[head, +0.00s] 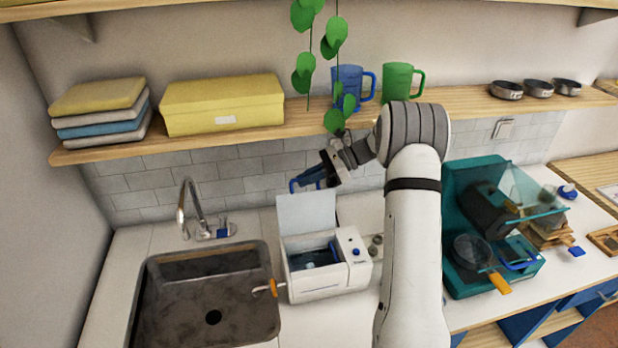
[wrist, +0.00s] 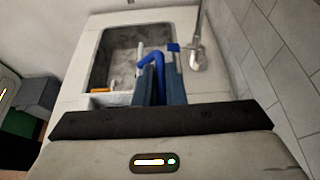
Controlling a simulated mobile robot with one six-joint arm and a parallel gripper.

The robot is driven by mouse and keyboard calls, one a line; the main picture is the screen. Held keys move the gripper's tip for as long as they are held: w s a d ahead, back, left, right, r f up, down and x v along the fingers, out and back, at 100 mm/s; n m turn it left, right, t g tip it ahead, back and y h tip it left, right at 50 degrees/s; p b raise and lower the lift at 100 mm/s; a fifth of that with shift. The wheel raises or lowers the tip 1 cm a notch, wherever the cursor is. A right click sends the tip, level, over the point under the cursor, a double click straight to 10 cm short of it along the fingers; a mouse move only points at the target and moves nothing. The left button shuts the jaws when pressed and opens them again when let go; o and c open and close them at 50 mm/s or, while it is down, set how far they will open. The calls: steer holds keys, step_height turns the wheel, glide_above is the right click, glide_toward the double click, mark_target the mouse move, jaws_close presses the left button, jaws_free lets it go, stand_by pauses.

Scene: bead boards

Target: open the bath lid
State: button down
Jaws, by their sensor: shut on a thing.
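The bath (head: 318,285) is a white box on the counter right of the sink, with dark blue inside and a blue knob on its right panel. Its pale lid (head: 307,214) stands raised, close to upright, at the back of the box, so the opening shows. My gripper (head: 306,180) is at the lid's top edge, shut on the blue lid handle (wrist: 150,62). In the wrist view the handle's bent bar shows between my two fingers (wrist: 160,84). Part of the handle is hidden by the fingers.
The sink (head: 190,325) and faucet (head: 190,208) are at left. An orange-handled tool (head: 272,288) is at the bath's left side. A teal machine (head: 466,210) stands right of my arm. A shelf (head: 235,137) with boxes and mugs runs above; a hanging plant (head: 335,120) is near my wrist.

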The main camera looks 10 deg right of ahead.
steer(key=shift+s+f, duration=0.2)
steer(key=shift+f, duration=0.3)
steer(key=c, duration=1.6)
jaws_free()
steer(key=shift+w, duration=0.15)
steer(key=shift+o, duration=0.5)
steer(key=shift+r, duration=0.1)
steer(key=shift+d+r, duration=0.1)
steer(key=shift+d, duration=0.05)
steer(key=shift+d+r, duration=0.1)
steer(key=shift+d, duration=0.25)
steer(key=d+r+b, duration=0.1)
steer(key=d+b, duration=0.3)
steer(key=d, duration=1)
steer(key=shift+a, duration=0.1)
